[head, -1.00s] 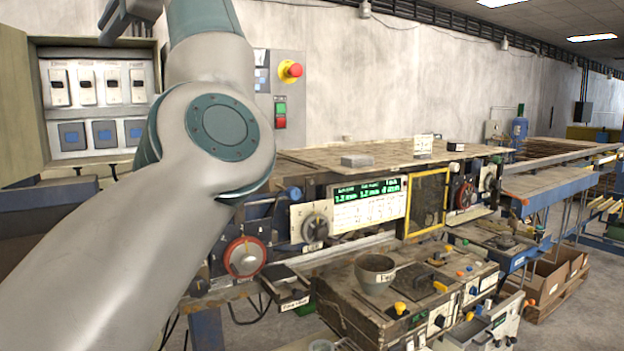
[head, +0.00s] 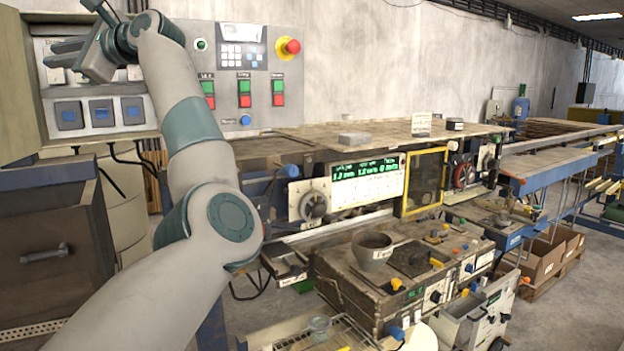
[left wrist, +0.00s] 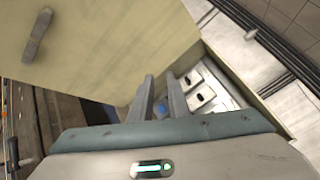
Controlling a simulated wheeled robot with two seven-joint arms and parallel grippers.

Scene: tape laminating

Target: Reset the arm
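My left arm (head: 190,130) reaches up from the bottom of the head view to the open electrical box at the upper left. My left gripper (head: 58,54) is in front of the row of white breaker switches (head: 134,72), hiding some of them. In the left wrist view my left gripper (left wrist: 162,88) shows two grey fingers with a gap between them, open and empty. They point into the box, where white switches (left wrist: 205,97) and a blue-faced one (left wrist: 160,109) show. Contact with a switch cannot be told. My right gripper is not in view.
The box's open door (head: 18,90) stands left of the gripper, and its wide face (left wrist: 100,45) fills the wrist view's upper left. A button panel with a red emergency stop (head: 291,47) is to the right. The laminating machine (head: 300,150) and a bowl (head: 372,251) lie farther right.

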